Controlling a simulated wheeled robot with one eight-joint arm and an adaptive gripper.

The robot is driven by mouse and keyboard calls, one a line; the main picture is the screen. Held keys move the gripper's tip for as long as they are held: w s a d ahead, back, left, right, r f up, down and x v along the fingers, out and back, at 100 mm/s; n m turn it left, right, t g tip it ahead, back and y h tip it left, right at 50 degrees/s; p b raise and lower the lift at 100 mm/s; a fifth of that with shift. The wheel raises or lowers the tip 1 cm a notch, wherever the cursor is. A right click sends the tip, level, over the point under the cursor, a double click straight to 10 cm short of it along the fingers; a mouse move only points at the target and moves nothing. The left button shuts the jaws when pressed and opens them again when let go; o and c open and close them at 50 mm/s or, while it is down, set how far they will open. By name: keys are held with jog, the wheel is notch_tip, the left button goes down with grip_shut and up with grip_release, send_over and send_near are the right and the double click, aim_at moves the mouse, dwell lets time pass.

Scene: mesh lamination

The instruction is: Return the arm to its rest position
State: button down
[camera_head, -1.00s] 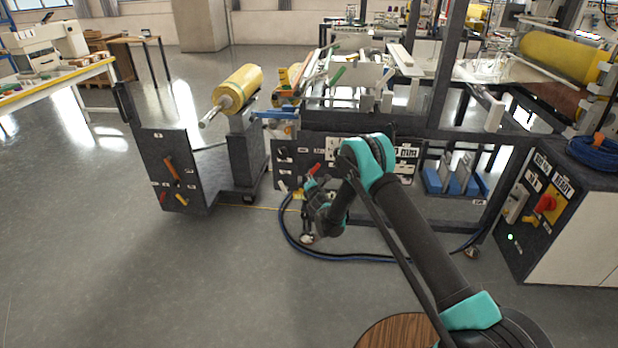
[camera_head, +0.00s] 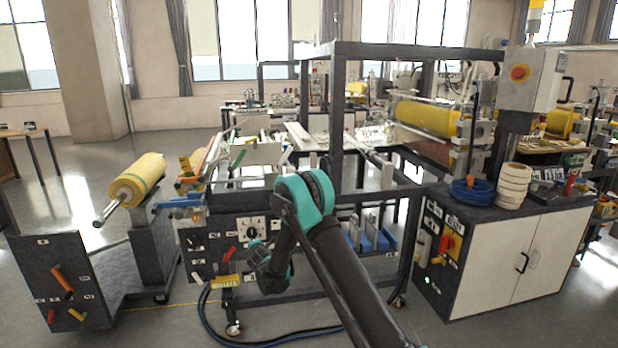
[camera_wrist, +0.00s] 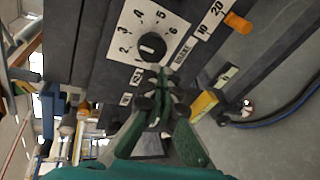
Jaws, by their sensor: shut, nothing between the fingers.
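My arm (camera_head: 335,262) reaches up from the bottom of the head view and bends at a teal elbow in front of the laminating machine. Its forearm folds down behind the elbow, and the gripper end is mostly hidden there. In the wrist view my gripper (camera_wrist: 158,100) shows with its dark green fingers shut and nothing between them. The fingers are in front of the machine's dark panel, just below a white dial plate with a black knob (camera_wrist: 152,46). I cannot tell how far they are from the panel.
A yellow mesh roll (camera_head: 137,180) sits on a stand at the left. The laminating machine frame (camera_head: 345,110) fills the middle. A control cabinet (camera_head: 510,250) with a blue cable coil (camera_head: 472,192) stands at the right. A hose (camera_head: 215,335) lies on the floor below the machine.

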jog(key=s+d+r+m+g+h, duration=0.1)
jog(key=d+r+m, duration=0.25)
jog(key=d, duration=0.35)
jog(key=s+d+r+m+h, duration=0.2)
jog(key=d+r+m, duration=0.15)
jog(key=d, duration=0.45)
jog(key=s+d+r+m+g+h, duration=0.1)
jog(key=s+d+r+m+g, duration=0.15)
jog(key=s+d, duration=0.4)
jog(key=s+d+r+m+g+h, duration=0.1)
jog(key=s+d+r+m, duration=0.25)
jog(key=d, duration=0.55)
jog(key=s+d+m+g, duration=0.2)
jog(key=s+d+m, duration=0.5)
jog(key=s, duration=1)
jog(key=s+d+f+m+g, duration=0.1)
jog(key=s+d+f+m, duration=0.1)
jog(key=s, duration=0.7)
jog(key=s+d+f+m+g, duration=0.2)
jog(key=s+d, duration=0.2)
jog(key=s, duration=0.6)
jog(key=shift+s+y, duration=0.15)
jog(key=shift+y, duration=0.25)
